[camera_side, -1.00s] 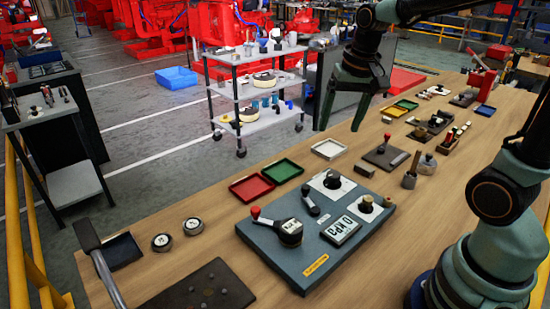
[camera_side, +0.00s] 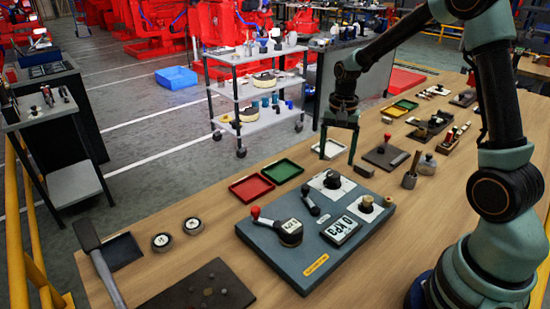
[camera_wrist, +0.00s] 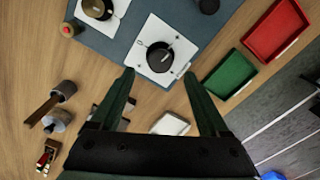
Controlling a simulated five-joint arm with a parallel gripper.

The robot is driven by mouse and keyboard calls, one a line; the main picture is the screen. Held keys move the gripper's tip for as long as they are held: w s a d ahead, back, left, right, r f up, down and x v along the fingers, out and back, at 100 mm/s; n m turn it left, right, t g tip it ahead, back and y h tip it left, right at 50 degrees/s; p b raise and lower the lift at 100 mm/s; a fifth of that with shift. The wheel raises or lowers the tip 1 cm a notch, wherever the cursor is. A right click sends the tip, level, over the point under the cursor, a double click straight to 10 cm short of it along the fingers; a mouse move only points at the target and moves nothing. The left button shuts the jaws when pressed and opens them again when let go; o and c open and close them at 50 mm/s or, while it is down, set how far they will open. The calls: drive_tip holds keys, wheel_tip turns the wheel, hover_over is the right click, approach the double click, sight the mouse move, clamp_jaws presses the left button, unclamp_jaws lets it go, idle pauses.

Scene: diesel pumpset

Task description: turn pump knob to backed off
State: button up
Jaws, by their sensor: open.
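A blue-grey panel (camera_side: 290,265) lies on the wooden table. It carries a black round knob (camera_side: 332,181) on a white plate at its back edge, and another dark knob (camera_side: 366,204) on a white plate at its right. No readable label shows which is the pump knob. My gripper (camera_side: 338,160) points down, open and empty, above the panel's back edge. In the wrist view the back black knob (camera_wrist: 158,57) lies just beyond my open fingertips (camera_wrist: 159,73), roughly midway between them. I see no contact. The second knob (camera_wrist: 97,8) is at the top left there.
The panel also holds a red-tipped lever (camera_side: 256,212), a small black lever (camera_side: 311,203) and a KPa display (camera_side: 340,230). Red (camera_side: 251,188) and green (camera_side: 282,171) trays lie left of the gripper. A white tray (camera_side: 328,149) sits behind it.

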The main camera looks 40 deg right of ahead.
sight(334, 174)
drive_tip(key=shift+f, duration=2.6)
clamp_jaws()
